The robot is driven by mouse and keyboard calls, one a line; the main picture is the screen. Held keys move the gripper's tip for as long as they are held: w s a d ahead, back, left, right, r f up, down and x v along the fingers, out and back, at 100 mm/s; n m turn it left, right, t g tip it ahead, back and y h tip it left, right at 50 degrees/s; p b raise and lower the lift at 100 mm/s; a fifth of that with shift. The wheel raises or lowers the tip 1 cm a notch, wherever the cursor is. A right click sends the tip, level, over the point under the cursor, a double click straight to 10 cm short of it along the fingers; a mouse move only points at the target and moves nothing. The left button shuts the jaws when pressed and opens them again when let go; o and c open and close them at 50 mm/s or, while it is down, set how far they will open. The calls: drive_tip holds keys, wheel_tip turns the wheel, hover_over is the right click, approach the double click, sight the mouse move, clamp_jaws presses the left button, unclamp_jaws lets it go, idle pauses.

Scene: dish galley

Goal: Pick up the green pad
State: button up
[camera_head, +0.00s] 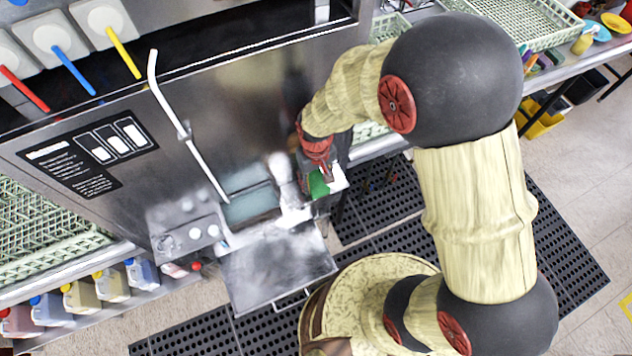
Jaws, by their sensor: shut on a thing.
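The green pad (318,184) shows as a small bright green patch at the end of my arm, in the middle of the head view. My gripper (325,176) is shut on the pad. The pad is held in front of the steel machine, to the right of its open lower door. Part of the pad is hidden by my gripper, and a white piece borders it on the right. I cannot tell whether that white piece belongs to the pad.
A steel dishwashing machine (240,110) fills the left and centre, with an open door (275,268) low in front. Green racks (35,225) stand on counters at both sides. Several coloured jugs (110,284) sit below left. Black mats (570,240) cover the floor.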

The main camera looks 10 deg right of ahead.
drive_tip(key=s+a+r+p, duration=0.1)
drive_tip(key=s+a+r, duration=0.3)
drive_tip(key=s+r, duration=0.6)
drive_tip(key=shift+s+r, duration=0.4)
drive_tip(key=shift+s, duration=1.35)
drive_tip(key=shift+o, duration=1.4)
drive_tip(key=c, duration=0.5)
drive_tip(key=shift+d, duration=0.1)
